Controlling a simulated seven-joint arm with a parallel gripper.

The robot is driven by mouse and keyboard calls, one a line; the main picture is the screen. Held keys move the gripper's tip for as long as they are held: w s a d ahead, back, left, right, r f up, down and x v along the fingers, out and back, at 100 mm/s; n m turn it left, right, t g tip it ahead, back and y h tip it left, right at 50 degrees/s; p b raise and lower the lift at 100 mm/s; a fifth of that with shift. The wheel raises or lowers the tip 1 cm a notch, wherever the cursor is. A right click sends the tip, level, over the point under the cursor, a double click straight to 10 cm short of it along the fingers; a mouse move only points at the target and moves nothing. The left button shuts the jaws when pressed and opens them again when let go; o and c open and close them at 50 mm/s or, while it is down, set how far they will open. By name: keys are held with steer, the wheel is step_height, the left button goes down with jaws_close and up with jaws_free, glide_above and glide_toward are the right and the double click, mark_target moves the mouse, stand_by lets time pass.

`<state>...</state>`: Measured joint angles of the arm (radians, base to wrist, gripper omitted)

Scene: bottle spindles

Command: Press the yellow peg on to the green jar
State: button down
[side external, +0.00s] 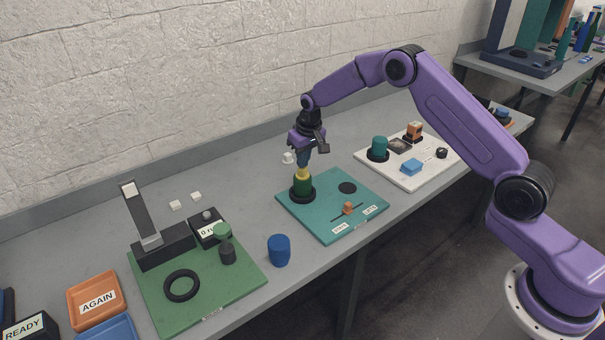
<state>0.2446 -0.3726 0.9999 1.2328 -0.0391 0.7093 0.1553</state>
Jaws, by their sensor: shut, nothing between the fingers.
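The green jar (302,187) stands upright in a black ring holder on the teal board. The yellow peg (302,174) sits upright at the top of the jar. My gripper (302,163) is shut with nothing held, pointing down directly above the peg. Its fingertips appear to be at or touching the peg's top; whether there is a small gap I cannot tell. How deep the peg sits in the jar is hidden.
The teal board (325,221) also carries a dark disc (347,188) and a small orange slider (347,208). A blue cup (279,250) stands left of it. A green board (235,287) lies further left, a white board (427,180) to the right.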

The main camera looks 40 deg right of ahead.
stand_by(0.4)
steer(key=w+v, duration=0.1)
steer(key=v, duration=0.5)
steer(key=shift+r, duration=0.5)
stand_by(0.4)
steer(key=s+a+r+n+g, duration=0.1)
steer(key=s+a+r+n, duration=0.3)
steer(key=s, duration=0.7)
steer(key=s+a+r+n, duration=0.2)
steer(key=s+a+r, duration=0.4)
steer(key=s, duration=0.6)
steer(key=s+d+n, duration=0.3)
steer(key=s+d, duration=0.1)
steer(key=s, duration=0.9)
steer(key=s+d+f+n+g, duration=0.1)
steer(key=s+d+n, duration=0.2)
steer(key=s, duration=0.9)
steer(key=shift+s+d+f+n, duration=0.25)
steer(key=shift+s+d+n, duration=0.05)
steer(key=shift+s+d, duration=0.1)
